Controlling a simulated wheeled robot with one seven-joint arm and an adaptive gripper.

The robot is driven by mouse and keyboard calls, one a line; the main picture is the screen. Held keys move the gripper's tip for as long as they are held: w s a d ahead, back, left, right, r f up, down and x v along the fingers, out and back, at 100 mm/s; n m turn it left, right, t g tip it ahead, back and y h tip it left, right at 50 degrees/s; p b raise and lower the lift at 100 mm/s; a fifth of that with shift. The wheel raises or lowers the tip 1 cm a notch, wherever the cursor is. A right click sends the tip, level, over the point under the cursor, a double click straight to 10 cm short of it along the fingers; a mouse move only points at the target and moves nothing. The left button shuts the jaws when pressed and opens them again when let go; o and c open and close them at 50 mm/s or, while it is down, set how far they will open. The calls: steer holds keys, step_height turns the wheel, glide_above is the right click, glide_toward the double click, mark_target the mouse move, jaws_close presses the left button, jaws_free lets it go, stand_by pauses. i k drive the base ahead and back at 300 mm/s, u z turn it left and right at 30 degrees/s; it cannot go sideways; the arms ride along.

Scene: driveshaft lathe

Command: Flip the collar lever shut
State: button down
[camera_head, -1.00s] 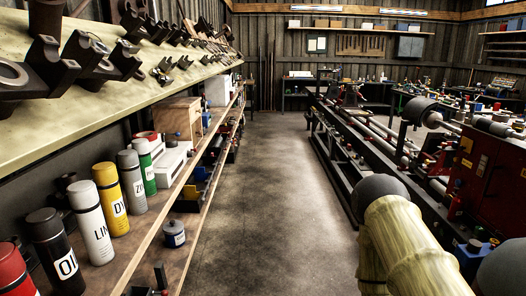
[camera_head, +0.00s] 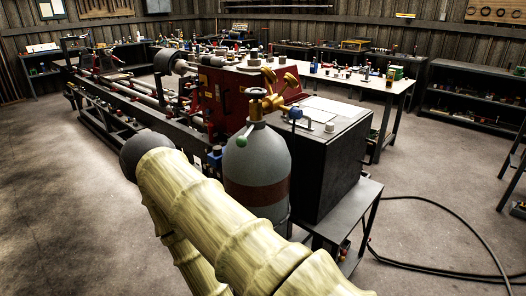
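The collar lever cannot be made out for certain at this distance. The long lathe (camera_head: 130,105) runs from the far left toward the middle, with a red headstock housing (camera_head: 228,92) at its near end. Small fittings on the lathe are too small to tell apart. My own pale, bamboo-like arm crosses the lower middle and hides part of the lathe's near side. Its dark round joint is in front of the lathe bed. My gripper is not in view.
A grey gas cylinder (camera_head: 257,160) with a brass valve (camera_head: 276,92) stands close, right of my arm. Behind it is a black cabinet (camera_head: 330,165). A white-topped bench (camera_head: 350,80) is further back. A dark hose (camera_head: 440,268) lies on the right floor. The left floor is clear.

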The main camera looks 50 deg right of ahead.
mark_target(241, 141)
steer(key=z, duration=2.35)
steer(key=k, duration=0.8)
steer(key=u, duration=0.75)
steer(key=i, duration=1)
steer(key=z, duration=0.4)
steer(key=k, duration=0.6)
steer(key=u, duration=0.35)
